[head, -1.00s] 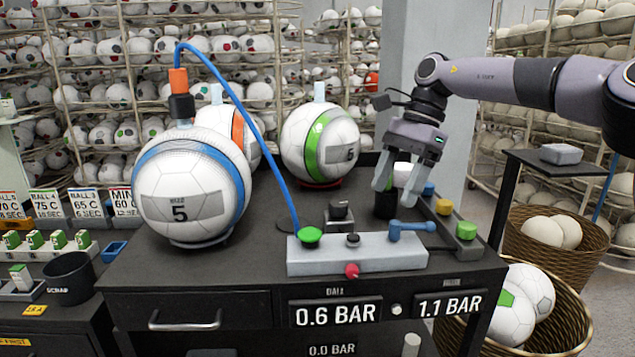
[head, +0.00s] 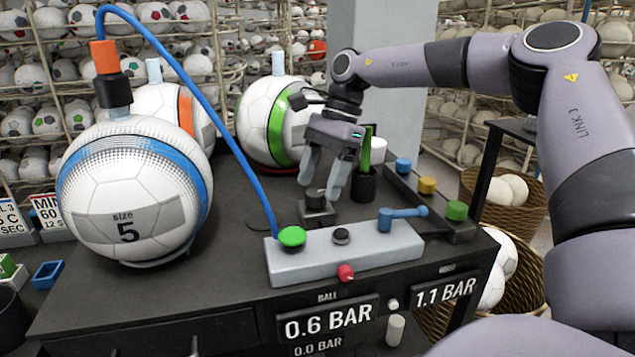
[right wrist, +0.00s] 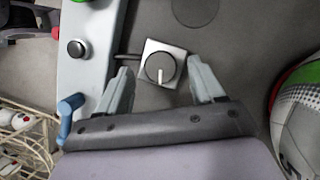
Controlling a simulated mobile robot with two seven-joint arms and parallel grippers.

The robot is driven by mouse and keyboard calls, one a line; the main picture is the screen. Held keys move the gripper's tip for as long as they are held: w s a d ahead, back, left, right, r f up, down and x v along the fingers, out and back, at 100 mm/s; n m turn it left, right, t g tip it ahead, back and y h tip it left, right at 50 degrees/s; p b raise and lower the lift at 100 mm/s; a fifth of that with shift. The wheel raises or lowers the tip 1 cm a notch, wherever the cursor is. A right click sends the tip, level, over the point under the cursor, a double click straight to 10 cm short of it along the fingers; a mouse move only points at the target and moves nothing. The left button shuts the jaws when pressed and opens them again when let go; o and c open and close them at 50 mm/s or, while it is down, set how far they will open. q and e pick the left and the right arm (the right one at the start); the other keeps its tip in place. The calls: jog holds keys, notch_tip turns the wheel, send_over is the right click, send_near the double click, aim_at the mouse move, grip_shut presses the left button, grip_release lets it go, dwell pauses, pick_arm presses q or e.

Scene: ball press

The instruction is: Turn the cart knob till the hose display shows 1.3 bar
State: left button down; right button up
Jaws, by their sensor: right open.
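The black cart knob (head: 316,199) sits on a small square grey base on the cart top. In the right wrist view the knob (right wrist: 160,62) shows a white pointer line towards the picture's bottom. My right gripper (head: 324,187) points down over the knob, its fingers apart. In the right wrist view the open fingers (right wrist: 161,72) stand on either side of the knob; no contact shows. The right-hand display (head: 445,290) reads 1.1 BAR; its small label is hard to read. The BALL display (head: 328,318) reads 0.6 BAR. My left gripper is out of view.
A grey valve block (head: 345,255) with a green button (head: 292,237) and blue lever (head: 402,213) stands in front. A blue hose (head: 215,110) runs to the size 5 ball (head: 130,195). A black cup (head: 363,185) stands right of the gripper.

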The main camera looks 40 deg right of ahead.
jog(key=shift+a+f, duration=0.25)
jog(key=shift+f, duration=0.4)
jog(key=c, duration=1.1)
jog(key=shift+o, duration=0.2)
